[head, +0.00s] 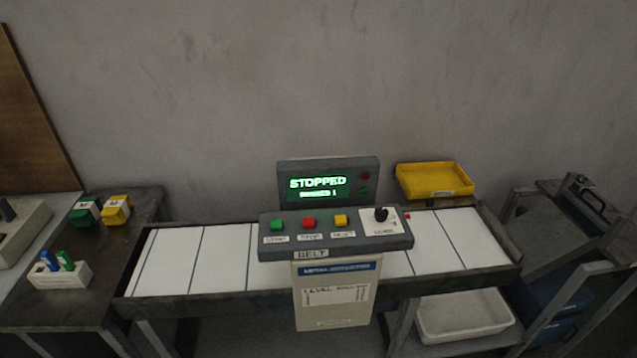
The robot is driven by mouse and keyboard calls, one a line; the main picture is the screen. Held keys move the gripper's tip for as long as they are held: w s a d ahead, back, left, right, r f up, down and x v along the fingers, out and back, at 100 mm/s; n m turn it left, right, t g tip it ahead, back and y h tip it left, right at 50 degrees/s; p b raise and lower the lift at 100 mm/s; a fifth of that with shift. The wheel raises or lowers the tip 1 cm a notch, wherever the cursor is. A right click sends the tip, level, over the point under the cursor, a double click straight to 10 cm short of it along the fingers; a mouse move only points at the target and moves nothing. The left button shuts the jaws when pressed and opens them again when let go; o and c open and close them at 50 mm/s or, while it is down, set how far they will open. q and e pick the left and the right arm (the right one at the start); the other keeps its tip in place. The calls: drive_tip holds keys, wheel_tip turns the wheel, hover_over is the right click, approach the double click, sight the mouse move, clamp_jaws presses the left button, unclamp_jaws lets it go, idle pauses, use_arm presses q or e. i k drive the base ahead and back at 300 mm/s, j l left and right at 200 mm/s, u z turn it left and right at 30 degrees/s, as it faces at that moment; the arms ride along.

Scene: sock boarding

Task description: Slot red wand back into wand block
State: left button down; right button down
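A white wand block (62,278) sits on the dark table at the left in the head view. A blue wand (48,261) and a green wand (65,260) stand in its top, slightly tilted. I see no red wand in this view. Neither of my grippers is in view.
A belt (220,262) with white panels runs across the middle, behind a control panel (335,235) with coloured buttons. Its display (327,186) reads STOPPED. Green (86,213) and yellow (116,209) blocks stand behind the wand block. A yellow tray (435,192) and white bin (463,318) are right.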

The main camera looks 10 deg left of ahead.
sight(40, 276)
drive_tip(key=i+l, duration=0.1)
drive_tip(key=l, duration=0.55)
drive_tip(key=u, duration=2.15)
drive_tip(key=z, duration=2.1)
drive_tip(key=l+u, duration=0.1)
drive_tip(key=u, duration=0.35)
drive_tip(key=i+l+u, duration=0.1)
drive_tip(key=u, duration=0.4)
